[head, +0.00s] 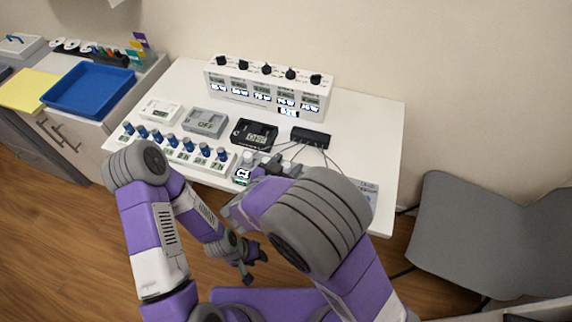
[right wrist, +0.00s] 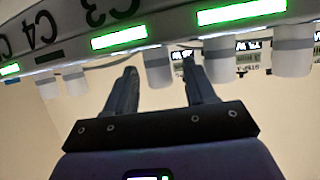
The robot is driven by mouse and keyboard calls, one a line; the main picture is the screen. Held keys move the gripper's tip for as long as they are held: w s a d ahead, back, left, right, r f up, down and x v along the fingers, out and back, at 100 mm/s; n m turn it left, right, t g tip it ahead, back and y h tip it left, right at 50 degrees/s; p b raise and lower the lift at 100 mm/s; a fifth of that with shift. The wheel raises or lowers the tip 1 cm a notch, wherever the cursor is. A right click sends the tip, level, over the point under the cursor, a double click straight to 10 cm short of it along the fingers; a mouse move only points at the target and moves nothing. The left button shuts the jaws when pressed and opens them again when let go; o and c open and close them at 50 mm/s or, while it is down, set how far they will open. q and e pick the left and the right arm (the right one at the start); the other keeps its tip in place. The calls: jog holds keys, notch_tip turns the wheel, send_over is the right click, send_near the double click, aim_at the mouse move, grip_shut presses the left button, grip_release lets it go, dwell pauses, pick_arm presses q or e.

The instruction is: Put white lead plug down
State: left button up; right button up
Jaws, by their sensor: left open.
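In the right wrist view, several white cylindrical plugs stick out from a bar with labels such as C3 and C4 and green lit displays. One white plug (right wrist: 157,66) appears between the spread fingers of my right gripper (right wrist: 160,68), with gaps on both sides. In the head view my right gripper (head: 262,171) is at the table's front edge, beside a C1 label (head: 242,174), and mostly hidden by my arm. A small white round piece (head: 248,157) shows just behind it. I cannot tell which plug is the lead's. My left gripper (head: 250,268) is open and empty, below the table's front edge.
A row of blue-topped knobs (head: 172,141) lies along the front of the white table (head: 367,125). Behind are grey (head: 205,122) and black (head: 254,134) meters, and a black box (head: 310,137) with thin leads. A grey chair (head: 470,235) stands right.

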jog(key=shift+r, duration=0.1)
jog(key=shift+s+a+r, duration=0.1)
jog(key=shift+s+r, duration=0.05)
jog(key=shift+r, duration=0.05)
jog(key=p+v, duration=0.4)
jog(key=v, duration=0.7)
jog(key=shift+s, duration=0.25)
jog(key=shift+a, duration=0.1)
